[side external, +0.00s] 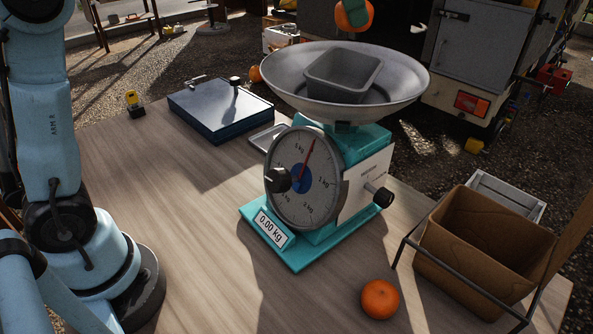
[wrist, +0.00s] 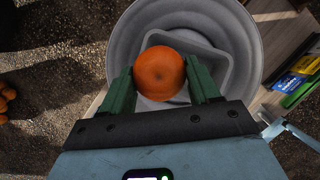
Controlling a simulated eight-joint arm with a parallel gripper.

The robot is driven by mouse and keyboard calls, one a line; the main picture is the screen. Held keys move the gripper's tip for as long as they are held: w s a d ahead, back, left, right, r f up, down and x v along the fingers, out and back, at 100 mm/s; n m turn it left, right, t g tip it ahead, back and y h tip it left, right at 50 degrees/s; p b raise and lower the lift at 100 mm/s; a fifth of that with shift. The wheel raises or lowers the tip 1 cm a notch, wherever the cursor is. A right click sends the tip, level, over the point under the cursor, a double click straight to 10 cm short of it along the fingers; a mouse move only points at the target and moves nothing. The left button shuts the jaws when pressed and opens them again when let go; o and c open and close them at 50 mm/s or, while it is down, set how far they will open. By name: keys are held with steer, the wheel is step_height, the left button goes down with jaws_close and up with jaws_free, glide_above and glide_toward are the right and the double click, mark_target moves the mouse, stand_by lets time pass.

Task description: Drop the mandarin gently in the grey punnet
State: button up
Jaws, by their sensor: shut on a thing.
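My gripper (wrist: 160,88) is shut on an orange mandarin (wrist: 159,72), held between its two green fingers. In the side external view the held mandarin (side external: 355,16) shows at the top edge, above the scale's pan, with part of a green finger on it. The grey punnet (side external: 343,72) stands empty and upright in the round metal pan (side external: 408,88) of the scale. In the wrist view the punnet (wrist: 213,60) lies below the mandarin, which hides its middle. A second mandarin (side external: 380,299) rests on the table, right of the scale.
The teal scale (side external: 322,256) reads 0.00 kg. A dark blue flat case (side external: 221,108) lies at the back left. The table's left middle is clear.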

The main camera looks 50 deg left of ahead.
mark_target(349, 25)
steer(key=shift+f, duration=2.65)
steer(key=o, duration=1.2)
steer(key=shift+o, duration=0.2)
steer(key=shift+r, duration=4.5)
steer(key=shift+f, duration=0.15)
steer(key=shift+f, duration=3.45)
